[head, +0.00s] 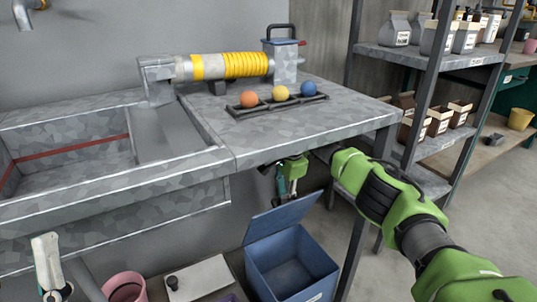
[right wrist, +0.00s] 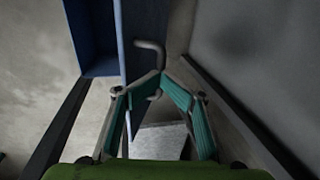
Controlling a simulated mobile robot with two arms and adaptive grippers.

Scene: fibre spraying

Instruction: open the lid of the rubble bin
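The blue rubble bin (head: 328,271) stands on the floor below the worktable, its mouth uncovered. Its blue lid (head: 283,219) stands raised at the bin's far edge, tilted steeply up. In the right wrist view the lid (right wrist: 124,60) is seen nearly edge-on, with a grey bent handle (right wrist: 150,46) on its outer side. My right gripper (head: 287,190) is behind the lid's upper edge, under the table front. In the right wrist view its teal fingers (right wrist: 162,76) come together at the handle and appear closed on it.
The grey worktable (head: 215,128) overhangs the bin, with its leg (head: 353,245) close to the bin's right. A pink bucket (head: 124,288) and a white board (head: 200,280) lie left of the bin. Shelving (head: 430,70) stands at the right.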

